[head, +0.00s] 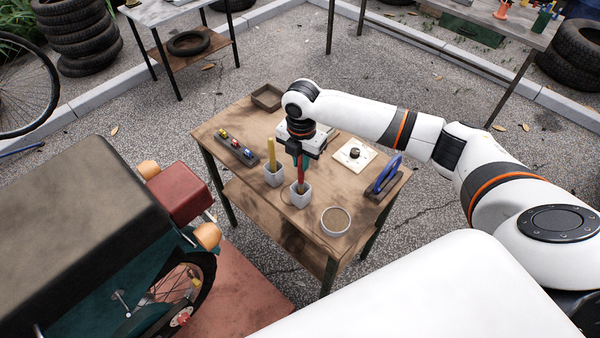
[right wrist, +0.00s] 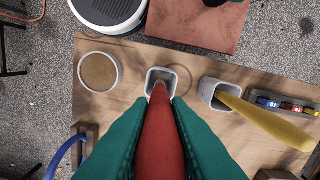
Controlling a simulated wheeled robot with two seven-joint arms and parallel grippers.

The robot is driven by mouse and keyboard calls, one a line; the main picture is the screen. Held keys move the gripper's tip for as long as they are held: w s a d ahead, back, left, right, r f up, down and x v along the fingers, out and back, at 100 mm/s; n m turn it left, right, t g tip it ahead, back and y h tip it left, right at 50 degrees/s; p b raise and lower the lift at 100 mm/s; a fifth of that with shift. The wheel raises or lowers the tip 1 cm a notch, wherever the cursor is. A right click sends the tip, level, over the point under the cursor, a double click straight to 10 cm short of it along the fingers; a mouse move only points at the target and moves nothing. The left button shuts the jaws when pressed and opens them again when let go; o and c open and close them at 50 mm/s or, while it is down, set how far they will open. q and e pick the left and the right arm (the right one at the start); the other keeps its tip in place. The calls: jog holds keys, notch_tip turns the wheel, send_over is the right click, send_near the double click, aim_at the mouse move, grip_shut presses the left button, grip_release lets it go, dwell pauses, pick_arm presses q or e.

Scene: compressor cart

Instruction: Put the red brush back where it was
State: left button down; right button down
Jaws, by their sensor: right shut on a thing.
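The red brush (head: 301,172) stands upright with its lower end at the mouth of a small grey-white square cup (head: 300,198) on the wooden table. My right gripper (head: 302,157) is shut on the upper part of the brush from above. In the right wrist view, the red brush (right wrist: 160,140) runs between the green fingers and its far end reaches into the cup (right wrist: 173,76). I cannot tell whether it touches the cup's bottom. My left gripper is not in view.
A second cup (head: 273,178) holding a yellow brush (head: 271,152) stands to the left. A round bowl (head: 335,221), a blue-handled tool (head: 387,174), a white plate with a dark knob (head: 354,153), a rack of small coloured items (head: 238,151) and a brown tray (head: 267,97) surround them on the table (head: 220,123).

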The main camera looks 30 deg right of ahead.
aim_at(301, 171)
jog(key=shift+f, duration=0.75)
notch_tip(301, 171, down, 3)
jog(key=shift+f+p, duration=0.2)
jog(key=shift+p, duration=0.2)
jog(key=c, duration=1.4)
grip_release()
jog(key=shift+o, duration=0.2)
jog(key=shift+r, duration=0.1)
notch_tip(301, 171, up, 12)
jog(key=b, duration=0.2)
jog(key=shift+w+b, duration=0.1)
jog(key=shift+b, duration=0.25)
